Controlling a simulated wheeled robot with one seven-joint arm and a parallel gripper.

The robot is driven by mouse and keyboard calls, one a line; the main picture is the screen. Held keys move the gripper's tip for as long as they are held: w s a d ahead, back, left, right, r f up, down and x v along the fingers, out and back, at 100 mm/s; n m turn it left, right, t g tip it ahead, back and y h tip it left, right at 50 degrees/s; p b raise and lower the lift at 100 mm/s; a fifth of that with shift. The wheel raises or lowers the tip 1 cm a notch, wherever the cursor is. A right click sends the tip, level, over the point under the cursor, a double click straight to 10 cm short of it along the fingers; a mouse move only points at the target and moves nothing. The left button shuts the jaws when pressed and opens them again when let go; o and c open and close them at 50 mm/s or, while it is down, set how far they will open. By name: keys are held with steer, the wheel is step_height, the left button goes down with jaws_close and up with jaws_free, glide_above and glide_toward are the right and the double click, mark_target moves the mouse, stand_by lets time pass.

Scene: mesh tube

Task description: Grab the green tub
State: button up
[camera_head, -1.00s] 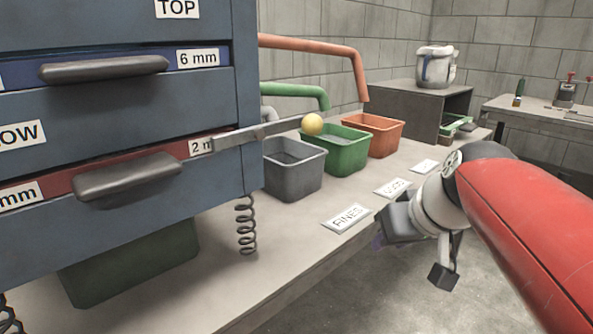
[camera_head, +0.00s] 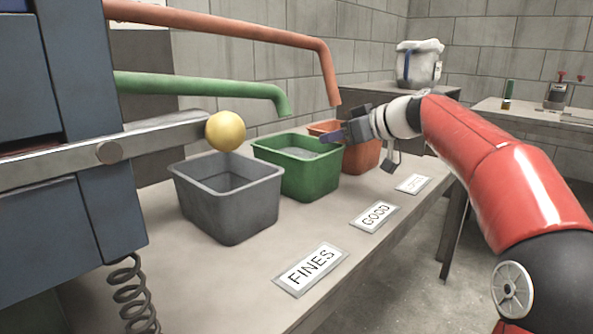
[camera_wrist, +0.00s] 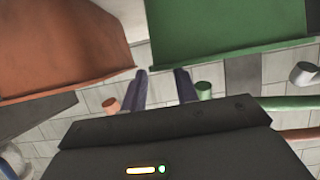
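The green tub (camera_head: 312,180) stands upright on the bench between the grey tub and the orange tub, with something pale grey inside. In the wrist view the green tub (camera_wrist: 235,35) fills the upper right. My gripper (camera_head: 330,137) is at the height of the green tub's rim, near its right side and in front of the orange tub. In the wrist view my gripper (camera_wrist: 161,76) has its two fingers apart with nothing between them. The finger on the right overlaps the green tub's edge in the picture; I cannot tell whether they touch.
The orange tub (camera_head: 360,158) is close beside my gripper, and the grey tub (camera_head: 232,210) is at left. A green pipe (camera_head: 200,88) and an orange pipe (camera_head: 230,32) hang over the tubs. A lever with a yellow ball (camera_head: 225,130) juts from the blue cabinet (camera_head: 30,240).

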steer(key=x, duration=0.4)
steer(key=shift+s, duration=0.15)
jaws_close()
stand_by(1.1)
steer(key=shift+r, duration=0.15)
